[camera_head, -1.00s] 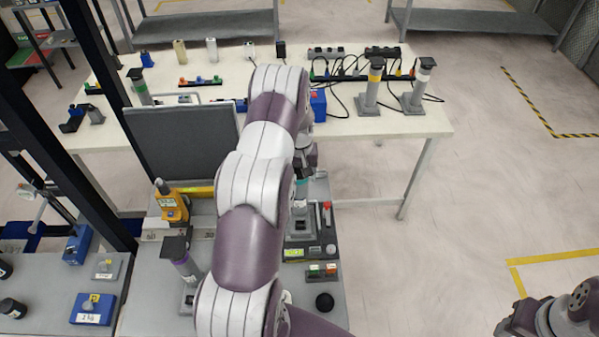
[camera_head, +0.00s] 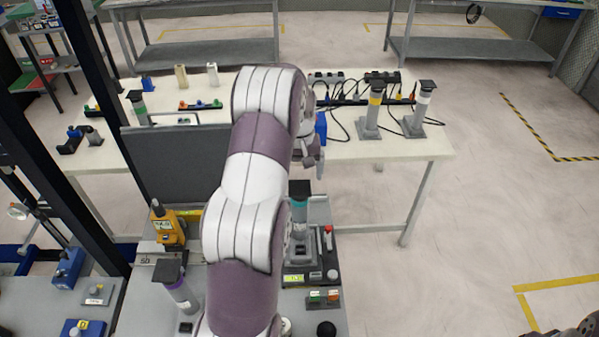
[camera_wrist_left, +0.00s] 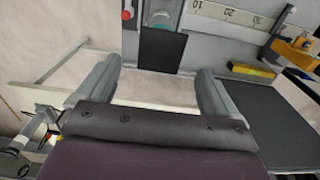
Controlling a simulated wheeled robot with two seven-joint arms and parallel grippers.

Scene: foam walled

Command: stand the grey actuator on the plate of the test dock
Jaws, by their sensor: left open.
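The grey actuator (camera_head: 299,228), with a black cap and a teal band, stands upright on the test dock (camera_head: 318,273). Its foot is on the dock's plate, partly hidden by my left arm. In the left wrist view its black cap (camera_wrist_left: 162,47) shows just beyond the fingertips. My left gripper (camera_head: 316,163) is open and empty, apart from the actuator and beyond it in the head view. Both spread fingers (camera_wrist_left: 157,67) show in the left wrist view with nothing between them.
A purple-banded actuator (camera_head: 178,284) and a yellow device (camera_head: 167,226) stand left of my arm. A dark panel (camera_head: 175,165) rises behind them. Yellow-banded (camera_head: 372,112) and white-banded (camera_head: 420,108) actuators stand on the back table (camera_head: 420,147). Open floor lies to the right.

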